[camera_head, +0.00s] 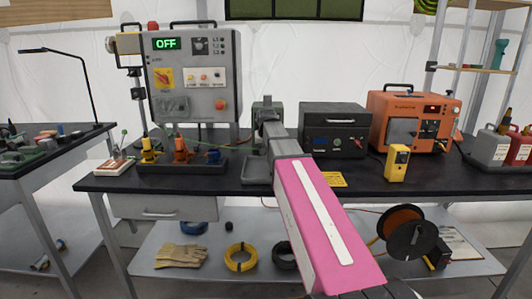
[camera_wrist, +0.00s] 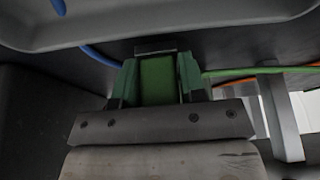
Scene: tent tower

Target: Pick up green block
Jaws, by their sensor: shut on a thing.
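The green block (camera_wrist: 158,82) sits between the two fingers of my gripper (camera_wrist: 160,80) in the wrist view. My gripper is shut on it. In the head view my gripper (camera_head: 267,112) reaches over the bench near its back, right of the grey control box. The green block cannot be made out there, as my arm and gripper hide it.
A grey control box (camera_head: 187,75) reads OFF. Before it, a dark tray (camera_head: 165,168) holds yellow, orange and blue pieces. Right of my arm stand a dark box (camera_head: 335,130), a yellow meter (camera_head: 397,163) and an orange unit (camera_head: 412,118) on the dark bench (camera_head: 225,182).

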